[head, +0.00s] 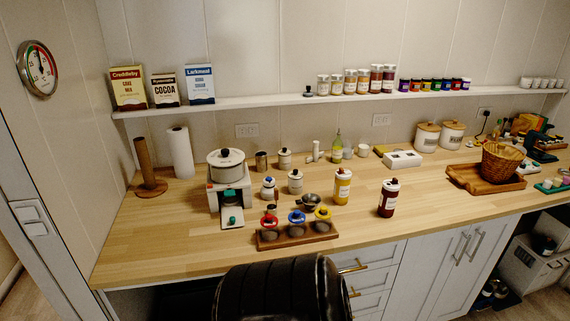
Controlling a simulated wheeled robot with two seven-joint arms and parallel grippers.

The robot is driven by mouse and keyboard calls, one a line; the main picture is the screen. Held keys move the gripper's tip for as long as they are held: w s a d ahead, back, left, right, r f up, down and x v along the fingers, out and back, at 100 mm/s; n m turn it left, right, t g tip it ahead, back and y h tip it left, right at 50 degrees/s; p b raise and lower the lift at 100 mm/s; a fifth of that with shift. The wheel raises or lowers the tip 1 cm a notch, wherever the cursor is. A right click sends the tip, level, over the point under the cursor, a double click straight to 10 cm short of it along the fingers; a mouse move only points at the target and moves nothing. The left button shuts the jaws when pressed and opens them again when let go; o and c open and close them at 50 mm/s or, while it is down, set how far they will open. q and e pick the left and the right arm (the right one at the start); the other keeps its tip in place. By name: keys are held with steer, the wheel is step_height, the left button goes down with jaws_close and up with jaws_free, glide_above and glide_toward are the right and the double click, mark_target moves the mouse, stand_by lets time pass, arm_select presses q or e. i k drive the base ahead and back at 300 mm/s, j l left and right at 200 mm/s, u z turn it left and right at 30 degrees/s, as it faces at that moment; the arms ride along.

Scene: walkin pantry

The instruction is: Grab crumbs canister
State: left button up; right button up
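No label reading crumbs is legible, so I cannot tell which canister is the crumbs one. Two large white canisters with wooden lids, the left canister (427,138) and the right canister (451,135), stand upright at the back right of the counter, against the wall. Smaller pale lidded jars stand near the middle: a front jar (295,183), a blue-topped jar (268,189) and a back jar (284,157). Neither of my grippers is in view.
A shelf (260,103) runs above. The counter's front middle-right is clear.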

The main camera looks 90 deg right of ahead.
mark_target(342, 183)
steer(key=z, duration=1.9)
